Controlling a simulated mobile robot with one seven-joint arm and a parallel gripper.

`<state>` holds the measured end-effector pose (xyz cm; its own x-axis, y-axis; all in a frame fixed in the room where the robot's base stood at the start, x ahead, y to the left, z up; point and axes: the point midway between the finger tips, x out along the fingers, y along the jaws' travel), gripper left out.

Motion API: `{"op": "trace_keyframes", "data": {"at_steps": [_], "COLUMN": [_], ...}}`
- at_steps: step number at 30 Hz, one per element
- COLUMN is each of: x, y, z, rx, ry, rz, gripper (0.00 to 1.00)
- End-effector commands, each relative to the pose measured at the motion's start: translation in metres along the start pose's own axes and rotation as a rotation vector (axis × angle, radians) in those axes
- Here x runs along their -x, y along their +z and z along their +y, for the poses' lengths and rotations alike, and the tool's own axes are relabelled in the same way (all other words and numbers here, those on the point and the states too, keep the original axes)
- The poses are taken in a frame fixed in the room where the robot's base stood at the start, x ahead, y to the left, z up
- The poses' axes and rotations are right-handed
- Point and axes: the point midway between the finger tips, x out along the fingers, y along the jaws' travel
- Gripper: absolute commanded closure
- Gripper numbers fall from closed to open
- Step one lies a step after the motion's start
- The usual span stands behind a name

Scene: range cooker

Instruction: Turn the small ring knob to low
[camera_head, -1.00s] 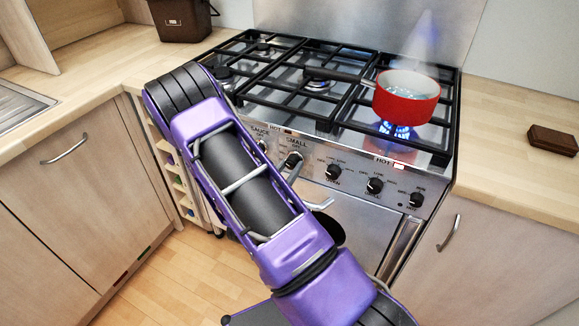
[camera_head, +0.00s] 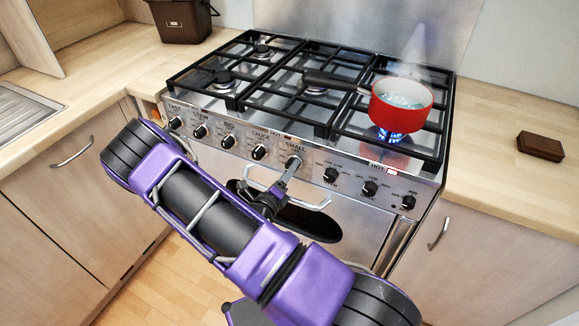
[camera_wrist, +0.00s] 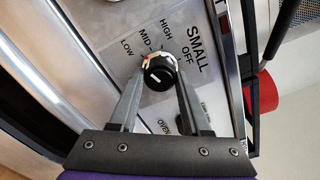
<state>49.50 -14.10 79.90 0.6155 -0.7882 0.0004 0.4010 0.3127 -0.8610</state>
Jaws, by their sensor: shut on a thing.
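The small ring knob is a round black knob (camera_wrist: 160,72) on the steel control panel, under the word SMALL. Its plate carries the marks OFF, HIGH, MID and LOW. A short white line on its face lies toward the MID and LOW side; its exact setting is hard to read. My gripper (camera_wrist: 161,76) is shut on this knob, one finger on each side of it. In the head view the same knob (camera_head: 293,162) sits mid-panel, partly hidden by my gripper (camera_head: 290,168).
A red pan (camera_head: 401,106) of bubbling liquid stands over a lit blue flame at the right of the hob. A row of other black knobs lines the panel. An oven handle (camera_head: 320,206) runs below. A brown block (camera_head: 540,146) lies on the right worktop.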

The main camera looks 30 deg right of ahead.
Motion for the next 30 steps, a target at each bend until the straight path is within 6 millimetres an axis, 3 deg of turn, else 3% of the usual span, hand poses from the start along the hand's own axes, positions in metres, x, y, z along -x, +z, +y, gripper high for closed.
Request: {"op": "trace_keyframes", "data": {"at_steps": [9,27,28,30], "x": [0.0005,0.0006,0.0006,0.0005], "y": [-0.0008,-0.0015,-0.0015,-0.0013], "z": [-0.0007,-0.0001,-0.0001,-0.0002], "rx": [0.141,0.176,0.176,0.176], "ry": [0.001,0.001,0.001,0.001], "rz": [0.002,0.003,0.003,0.003], "gripper": [1.0,1.0,0.47,0.35]}}
